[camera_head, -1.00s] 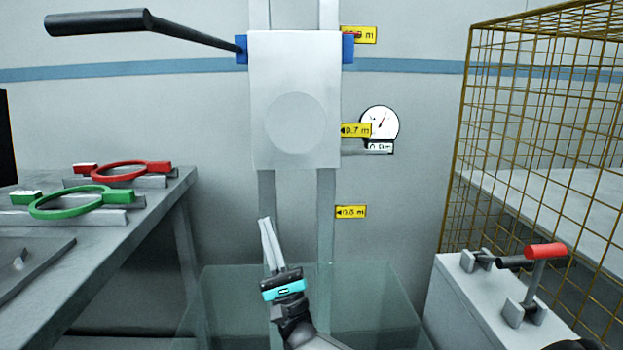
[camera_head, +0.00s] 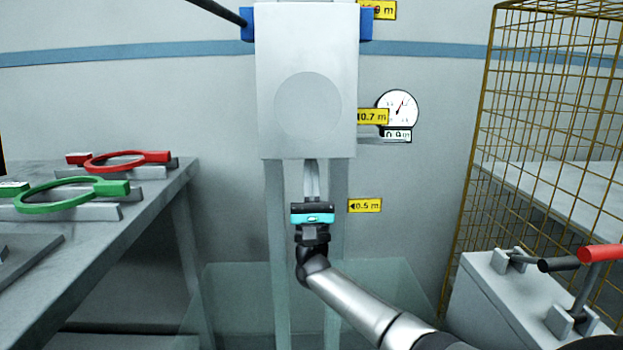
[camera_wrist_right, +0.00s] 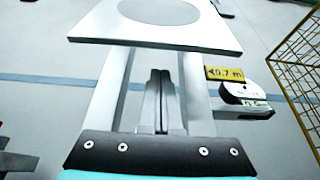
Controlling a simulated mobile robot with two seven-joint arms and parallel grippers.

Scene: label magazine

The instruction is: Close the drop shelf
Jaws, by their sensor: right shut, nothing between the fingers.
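The drop shelf appears to be the pale panel (camera_head: 306,60) with a round disc marking, mounted on two upright wall rails with blue brackets at its top. In the right wrist view the panel (camera_wrist_right: 215,38) is above and beyond the fingers. My right gripper (camera_head: 312,166) is shut and empty, pointing up between the rails just below the panel's lower edge. Its fingers also show in the right wrist view (camera_wrist_right: 162,80). I cannot tell whether the fingertips touch the panel. My left gripper is not in view.
Yellow height tags and a round gauge (camera_head: 398,107) are beside the rails. A bench with red (camera_head: 125,160) and green (camera_head: 70,195) rings stands left. A wire cage (camera_head: 540,130) and a box with a red-handled lever (camera_head: 600,252) stand right. A glass-like panel (camera_head: 235,300) is low down.

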